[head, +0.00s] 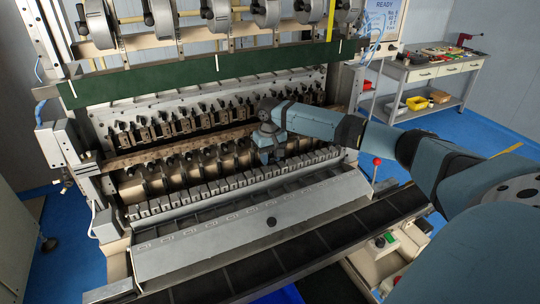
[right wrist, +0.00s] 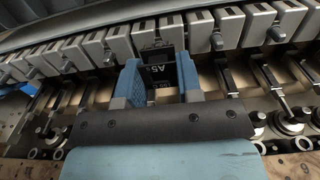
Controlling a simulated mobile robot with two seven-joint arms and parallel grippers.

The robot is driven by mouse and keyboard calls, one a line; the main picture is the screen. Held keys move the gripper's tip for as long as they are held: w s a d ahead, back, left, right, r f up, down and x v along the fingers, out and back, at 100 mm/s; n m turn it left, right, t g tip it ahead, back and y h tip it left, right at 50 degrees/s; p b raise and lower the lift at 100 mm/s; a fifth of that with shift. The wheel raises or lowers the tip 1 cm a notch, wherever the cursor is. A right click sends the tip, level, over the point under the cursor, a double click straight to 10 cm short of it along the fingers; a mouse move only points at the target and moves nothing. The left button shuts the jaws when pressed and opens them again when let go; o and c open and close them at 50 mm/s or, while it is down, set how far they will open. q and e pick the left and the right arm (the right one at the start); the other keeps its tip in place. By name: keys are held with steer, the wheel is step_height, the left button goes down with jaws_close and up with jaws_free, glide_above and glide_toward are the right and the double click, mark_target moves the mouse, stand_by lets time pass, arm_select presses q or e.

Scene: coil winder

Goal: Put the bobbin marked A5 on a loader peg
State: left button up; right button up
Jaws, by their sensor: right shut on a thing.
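My right gripper (head: 268,155) is down at the machine, just behind the front row of grey blocks. In the right wrist view its two blue fingers (right wrist: 160,82) are shut on a dark piece marked A5 (right wrist: 160,73), the bobbin; its lower part is shaded. The grey loader blocks (right wrist: 198,35) run in a row just beyond the fingers, with short pegs (right wrist: 217,41) sticking out towards the gripper. The row also shows in the head view (head: 163,204). Whether the bobbin touches a peg cannot be told. My left gripper is not in view.
Metal arms and spindles (right wrist: 290,113) stand close on both sides of the gripper. A green beam (head: 200,75) and large grey reels (head: 160,18) are above. A sloping grey cover (head: 220,235) lies in front. A red-knobbed lever (head: 376,162) stands at right.

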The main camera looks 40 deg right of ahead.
steer(key=shift+f, duration=0.8)
steer(key=o, duration=1)
steer(key=shift+c, duration=0.2)
step_height(320, 180, up, 7)
steer(key=shift+r+b, duration=0.2)
steer(key=shift+b, duration=0.3)
